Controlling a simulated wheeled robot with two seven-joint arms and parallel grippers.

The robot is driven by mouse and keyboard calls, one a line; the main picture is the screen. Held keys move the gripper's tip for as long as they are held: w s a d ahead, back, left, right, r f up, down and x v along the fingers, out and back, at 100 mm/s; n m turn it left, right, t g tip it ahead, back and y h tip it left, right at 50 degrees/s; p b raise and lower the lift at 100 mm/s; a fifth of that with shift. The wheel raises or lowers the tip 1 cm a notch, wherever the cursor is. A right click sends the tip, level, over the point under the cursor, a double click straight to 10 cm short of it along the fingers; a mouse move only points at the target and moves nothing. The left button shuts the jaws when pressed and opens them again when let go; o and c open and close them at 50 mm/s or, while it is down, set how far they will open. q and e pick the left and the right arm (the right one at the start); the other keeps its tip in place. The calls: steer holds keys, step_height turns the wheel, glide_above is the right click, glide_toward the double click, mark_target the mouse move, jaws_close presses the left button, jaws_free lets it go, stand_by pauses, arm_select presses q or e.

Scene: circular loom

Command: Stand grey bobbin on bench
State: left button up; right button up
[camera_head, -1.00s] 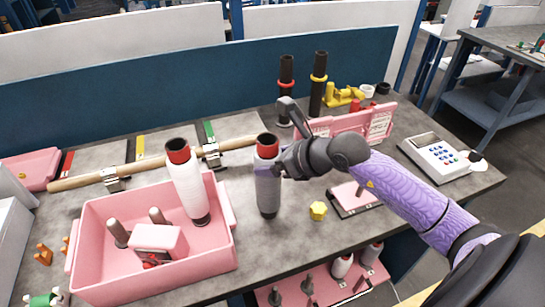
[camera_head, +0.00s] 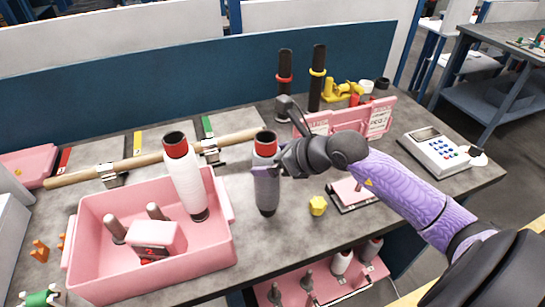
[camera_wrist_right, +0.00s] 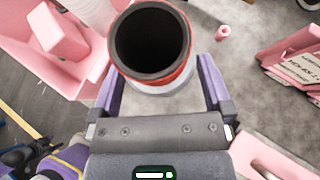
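The grey bobbin (camera_head: 266,192), with a red band and a dark hollow top, stands upright on the grey bench (camera_head: 285,238), right of the pink bin. My right gripper (camera_head: 267,172) is around its upper part, with a purple finger crossing the front. In the right wrist view, the bobbin's open red-rimmed top (camera_wrist_right: 152,45) is between the two purple fingers (camera_wrist_right: 160,90). The fingers are spread, with a narrow gap beside the bobbin. The bobbin's lower body is hidden in that view. My left gripper is in neither view.
A pink bin (camera_head: 205,258) holds a white bobbin (camera_head: 185,180) leaning inside. A yellow nut (camera_head: 318,205) lies close to the right. A wooden rod (camera_head: 140,165) crosses behind. Tall dark posts (camera_head: 284,80), a pink rack (camera_head: 345,118) and a keypad device (camera_head: 436,150) stand beyond.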

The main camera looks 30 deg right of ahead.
steer(key=shift+s, duration=0.1)
steer(key=p+v, duration=0.1)
steer(key=v, duration=0.8)
steer(key=shift+s+r+p, duration=0.25)
steer(key=shift+s+p, duration=0.05)
steer(key=shift+d, duration=0.1)
stand_by(0.8)
